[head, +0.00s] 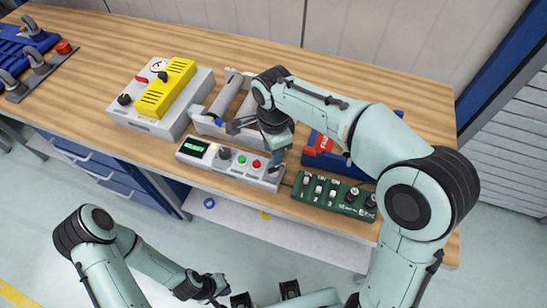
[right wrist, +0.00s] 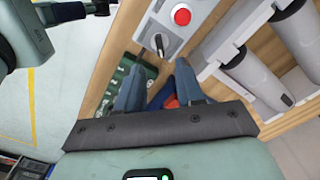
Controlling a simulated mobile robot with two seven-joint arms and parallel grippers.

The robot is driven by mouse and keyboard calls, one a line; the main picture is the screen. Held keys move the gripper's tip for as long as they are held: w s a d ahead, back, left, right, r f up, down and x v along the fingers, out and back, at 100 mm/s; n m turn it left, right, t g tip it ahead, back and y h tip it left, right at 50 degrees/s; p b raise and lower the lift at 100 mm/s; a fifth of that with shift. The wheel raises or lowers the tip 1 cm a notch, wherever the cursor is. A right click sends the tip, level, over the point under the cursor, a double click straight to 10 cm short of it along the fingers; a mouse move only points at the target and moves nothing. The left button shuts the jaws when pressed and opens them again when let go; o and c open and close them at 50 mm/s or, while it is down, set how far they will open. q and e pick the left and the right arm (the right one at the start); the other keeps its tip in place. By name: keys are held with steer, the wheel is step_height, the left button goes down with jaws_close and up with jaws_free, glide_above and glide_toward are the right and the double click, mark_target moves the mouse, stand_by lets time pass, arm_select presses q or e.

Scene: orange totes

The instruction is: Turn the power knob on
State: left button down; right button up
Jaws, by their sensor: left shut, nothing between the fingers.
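A grey control panel (head: 205,161) with a green display, a dark knob (head: 224,153), a green button and a red button lies near the bench's front edge. In the right wrist view a black knob with a white pointer line (right wrist: 160,43) sits beside the red button (right wrist: 182,17) at the panel's end. My right gripper (head: 277,158) is over that end and hides part of it in the head view. Its fingers (right wrist: 160,78) are apart and empty, with the pointer knob just beyond their tips. My left gripper (head: 218,288) is shut and empty, low in front of the bench.
A green switch panel (head: 325,190) lies to the right, with a red and blue object (head: 322,150) behind it. Grey cylinders (head: 228,93) lie in a holder behind the panel. A grey box with a yellow cover (head: 167,88) stands left. The bench's left front is mostly clear.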

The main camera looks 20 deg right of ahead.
step_height(320, 180, up, 6)
steer(key=shift+f+p, duration=0.1)
steer(key=shift+p, duration=0.25)
stand_by(0.4)
